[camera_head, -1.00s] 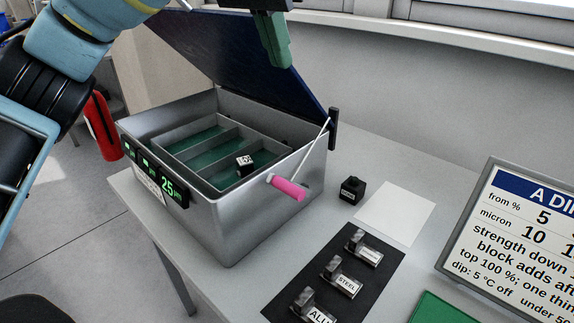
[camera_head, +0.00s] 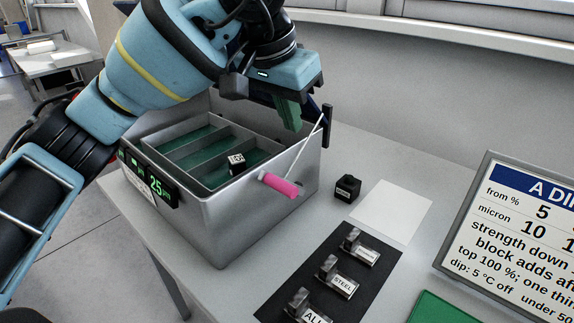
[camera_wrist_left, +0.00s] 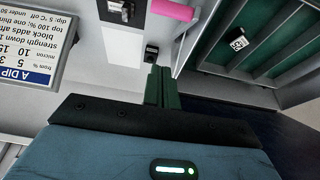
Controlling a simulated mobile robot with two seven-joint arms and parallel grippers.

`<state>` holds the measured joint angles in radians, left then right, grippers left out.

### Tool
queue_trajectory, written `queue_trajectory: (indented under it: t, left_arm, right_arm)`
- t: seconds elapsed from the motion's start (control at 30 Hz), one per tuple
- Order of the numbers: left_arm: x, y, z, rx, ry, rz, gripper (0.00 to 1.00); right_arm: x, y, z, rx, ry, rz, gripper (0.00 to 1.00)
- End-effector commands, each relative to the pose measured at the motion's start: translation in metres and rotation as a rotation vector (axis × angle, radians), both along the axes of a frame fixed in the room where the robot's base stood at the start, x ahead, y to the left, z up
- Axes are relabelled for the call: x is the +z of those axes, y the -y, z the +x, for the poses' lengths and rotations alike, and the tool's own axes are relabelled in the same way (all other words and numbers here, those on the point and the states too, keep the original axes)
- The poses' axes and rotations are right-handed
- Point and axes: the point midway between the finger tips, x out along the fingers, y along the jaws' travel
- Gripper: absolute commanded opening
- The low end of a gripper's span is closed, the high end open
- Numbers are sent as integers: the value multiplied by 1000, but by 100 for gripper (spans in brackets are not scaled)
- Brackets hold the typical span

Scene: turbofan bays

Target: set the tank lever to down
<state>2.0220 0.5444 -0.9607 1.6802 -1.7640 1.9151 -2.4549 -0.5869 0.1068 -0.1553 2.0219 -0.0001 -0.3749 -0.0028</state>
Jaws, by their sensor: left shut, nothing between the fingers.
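The metal tank (camera_head: 240,205) stands on the bench with its compartments uncovered. Its lever (camera_head: 306,150) is a thin rod on the right side with a pink grip (camera_head: 279,186), which slants down toward the front. The pink grip also shows at the top of the left wrist view (camera_wrist_left: 172,10). My left gripper (camera_head: 290,125) has green fingers, shut and empty, above the tank's back right corner. It is near the lever's upper end and apart from the pink grip. The fingers also show in the left wrist view (camera_wrist_left: 162,75). My right gripper is out of view.
A small black block (camera_head: 347,188) and a white sheet (camera_head: 392,211) lie right of the tank. A black mat (camera_head: 372,262) holds labelled metal pieces. A sign board (camera_head: 520,240) stands at right. A labelled block (camera_head: 237,163) sits in the tank.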

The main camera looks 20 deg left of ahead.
Motion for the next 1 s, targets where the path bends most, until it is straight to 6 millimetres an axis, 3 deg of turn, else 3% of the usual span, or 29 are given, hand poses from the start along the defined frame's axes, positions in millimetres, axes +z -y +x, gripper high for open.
queue_trajectory:
  t: [0.37,0.7,1.0]
  left_arm:
    - [-68,9,23,-1,-4,0,0]
    - [-86,-2,-4,0,1,0,0]
    - [-89,-3,-8,0,1,0,0]
  right_arm:
    - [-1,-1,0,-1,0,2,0]
    - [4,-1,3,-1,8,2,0]
    - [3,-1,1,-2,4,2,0]
